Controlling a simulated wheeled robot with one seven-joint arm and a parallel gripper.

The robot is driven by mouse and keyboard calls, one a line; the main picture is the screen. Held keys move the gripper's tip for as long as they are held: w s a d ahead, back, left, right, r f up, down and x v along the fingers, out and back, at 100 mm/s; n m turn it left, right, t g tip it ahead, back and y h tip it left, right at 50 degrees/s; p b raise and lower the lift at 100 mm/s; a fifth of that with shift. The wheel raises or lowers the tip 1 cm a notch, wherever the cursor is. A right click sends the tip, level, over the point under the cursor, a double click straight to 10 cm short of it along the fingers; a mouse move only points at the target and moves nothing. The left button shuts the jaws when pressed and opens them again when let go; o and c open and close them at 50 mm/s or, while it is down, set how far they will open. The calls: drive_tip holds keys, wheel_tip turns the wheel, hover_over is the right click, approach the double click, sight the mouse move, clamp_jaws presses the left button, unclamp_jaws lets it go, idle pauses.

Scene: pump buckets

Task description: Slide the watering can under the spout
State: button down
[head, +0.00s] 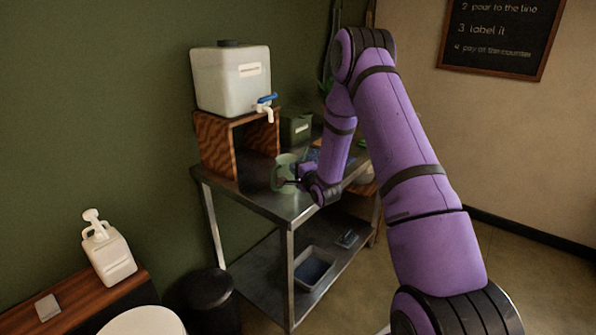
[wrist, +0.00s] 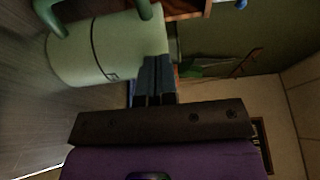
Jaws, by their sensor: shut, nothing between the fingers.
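The pale green watering can (head: 284,174) stands on the metal table, just right of the wooden stand's opening. The spout (head: 269,114), white with a blue tap lever, sticks out from the water container above. In the head view the can is below the spout and a little to its right; its exact depth is hard to tell. My gripper (head: 294,181) is at the can's near side. In the wrist view the can (wrist: 95,52) fills the upper left, and my gripper (wrist: 155,68) is shut, its fingertips against or very close to the can's side.
The white container (head: 230,82) sits on the wooden stand (head: 214,147). A dark green box (head: 296,128) stands behind on the metal table (head: 262,205). A grey bin (head: 312,270) is on the lower shelf. A white pump jug (head: 108,255) stands at the left on a wooden top.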

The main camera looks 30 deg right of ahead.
sight(282, 156)
drive_tip(key=w, duration=1.2)
drive_tip(key=shift+w+d, duration=0.1)
drive_tip(key=shift+w, duration=0.3)
drive_tip(key=shift+s, duration=0.15)
